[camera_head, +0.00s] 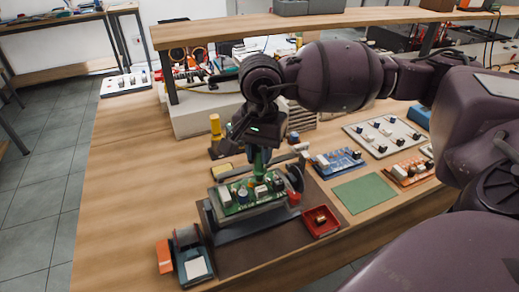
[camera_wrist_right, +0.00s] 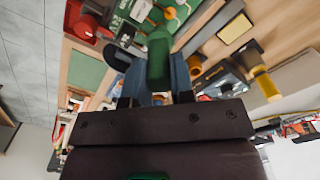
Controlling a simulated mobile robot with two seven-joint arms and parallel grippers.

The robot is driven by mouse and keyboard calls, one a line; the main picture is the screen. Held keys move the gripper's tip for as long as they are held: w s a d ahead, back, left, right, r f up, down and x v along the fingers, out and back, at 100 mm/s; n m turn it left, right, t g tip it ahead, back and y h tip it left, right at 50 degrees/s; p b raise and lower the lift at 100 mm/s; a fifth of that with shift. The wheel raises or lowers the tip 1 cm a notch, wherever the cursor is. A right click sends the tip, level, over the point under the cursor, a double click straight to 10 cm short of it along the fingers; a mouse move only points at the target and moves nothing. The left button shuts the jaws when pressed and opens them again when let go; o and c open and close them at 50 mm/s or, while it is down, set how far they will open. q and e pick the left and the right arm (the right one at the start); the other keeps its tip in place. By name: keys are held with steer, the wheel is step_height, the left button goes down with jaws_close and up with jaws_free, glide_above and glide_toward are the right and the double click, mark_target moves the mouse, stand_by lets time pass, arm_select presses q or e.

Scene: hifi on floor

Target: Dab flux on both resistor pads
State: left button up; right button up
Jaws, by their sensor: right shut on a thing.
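A green circuit board (camera_head: 236,209) with several components sits in a grey holder on a dark mat (camera_head: 240,255) near the front of the bench. My right gripper (camera_head: 259,151) is above the board, pointing down, shut on a green flux pen (camera_head: 258,163). In the right wrist view the pen (camera_wrist_right: 159,62) stands between the two fingers, and part of the board (camera_wrist_right: 140,10) shows beyond it. The resistor pads are too small to tell, and I cannot tell whether the tip touches the board. My left gripper is not in view.
A red tray (camera_head: 320,222) lies right of the board. A green mat (camera_head: 364,193), a blue board (camera_head: 338,161) and an orange board (camera_head: 410,172) lie farther right. A yellow cylinder (camera_head: 215,126) stands behind. Bare wood is free at the left.

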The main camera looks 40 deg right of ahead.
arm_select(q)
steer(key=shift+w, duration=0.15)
arm_select(e)
steer(key=shift+f, duration=0.2)
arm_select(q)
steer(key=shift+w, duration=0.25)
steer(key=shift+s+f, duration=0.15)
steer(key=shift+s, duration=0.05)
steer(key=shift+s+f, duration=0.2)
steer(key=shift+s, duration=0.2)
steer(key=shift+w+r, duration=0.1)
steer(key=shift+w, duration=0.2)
arm_select(e)
steer(key=shift+f, duration=0.1)
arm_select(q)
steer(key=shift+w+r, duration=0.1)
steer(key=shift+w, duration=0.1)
